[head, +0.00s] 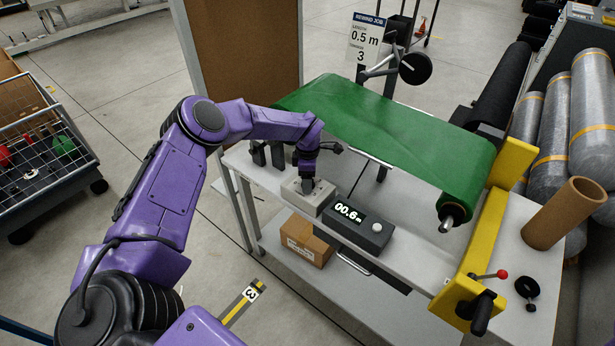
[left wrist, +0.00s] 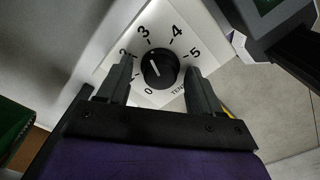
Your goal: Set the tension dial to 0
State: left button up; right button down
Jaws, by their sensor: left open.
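The tension dial (left wrist: 160,69) is a round black knob on a pale plate numbered 0 to 5. In the left wrist view its white mark lies on the upper left, on the side of 2 and 3; I cannot read the exact value. The dial's grey box (head: 318,206) sits on the bench in the head view, where my gripper hides the knob. My left gripper (head: 308,180) points down over it. In the left wrist view its open fingers (left wrist: 160,85) stand on either side of the knob, with gaps visible. My right gripper is out of view.
A dark counter box (head: 356,228) reading 00.6 m stands right beside the dial box. Behind is a green roll web (head: 390,125). A yellow frame (head: 490,245) with a red-knobbed lever (head: 501,274) and a cardboard tube (head: 563,213) are at right. A sign (head: 365,38) reads 0.5 m.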

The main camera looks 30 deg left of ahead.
pick_arm(q)
jog(key=c, duration=1.1)
jog(key=shift+o, duration=0.2)
